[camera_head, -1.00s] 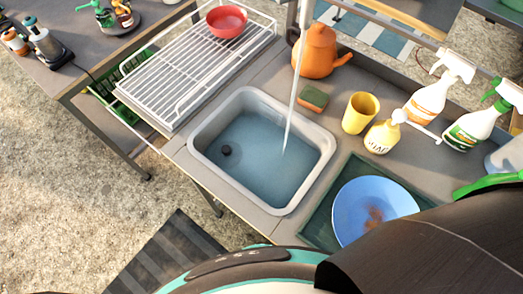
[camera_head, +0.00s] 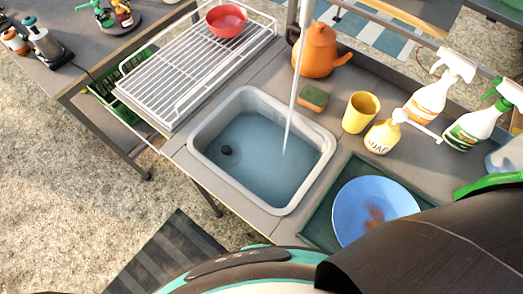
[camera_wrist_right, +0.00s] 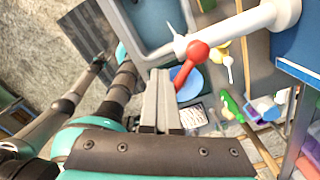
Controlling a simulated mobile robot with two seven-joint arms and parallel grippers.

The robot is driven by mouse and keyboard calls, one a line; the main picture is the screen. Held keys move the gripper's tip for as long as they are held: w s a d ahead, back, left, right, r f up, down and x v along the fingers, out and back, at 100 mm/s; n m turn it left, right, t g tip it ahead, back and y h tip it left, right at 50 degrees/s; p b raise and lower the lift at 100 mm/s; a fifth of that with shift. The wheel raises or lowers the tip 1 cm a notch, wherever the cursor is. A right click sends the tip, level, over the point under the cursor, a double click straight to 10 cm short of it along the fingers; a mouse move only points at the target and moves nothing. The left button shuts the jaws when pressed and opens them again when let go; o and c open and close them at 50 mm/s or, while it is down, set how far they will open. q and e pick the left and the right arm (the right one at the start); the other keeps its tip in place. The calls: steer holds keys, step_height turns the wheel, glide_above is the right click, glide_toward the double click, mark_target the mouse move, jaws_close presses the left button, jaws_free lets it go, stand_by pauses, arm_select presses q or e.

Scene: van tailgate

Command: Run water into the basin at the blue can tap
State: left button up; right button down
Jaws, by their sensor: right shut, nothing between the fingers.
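The grey basin (camera_head: 198,136) is set into the counter and holds bluish water (camera_head: 262,160). A thin stream of water (camera_head: 292,97) falls into it from above. A dark round plug (camera_head: 226,150) shows under the water. In the right wrist view, a white tap pipe (camera_wrist_right: 245,28) with a red lever (camera_wrist_right: 190,65) runs from the blue can (camera_wrist_right: 300,48). The basin's edge (camera_wrist_right: 165,55) shows beyond. My right gripper (camera_wrist_right: 161,74) is shut and empty, close beside the red lever; I cannot tell whether they touch.
A blue plate (camera_head: 362,200) lies on a green tray (camera_head: 318,226) right of the basin. A sponge (camera_head: 313,98), yellow cup (camera_head: 360,112), soap bottle (camera_head: 381,137), orange kettle (camera_head: 318,52) and spray bottles (camera_head: 440,88) stand behind. A wire rack (camera_head: 180,80) with a red bowl (camera_head: 227,20) is left.

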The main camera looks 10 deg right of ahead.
steer(key=d+r+p, duration=0.3)
steer(key=r+p, duration=0.1)
steer(key=r, duration=0.2)
stand_by(0.6)
stand_by(0.5)
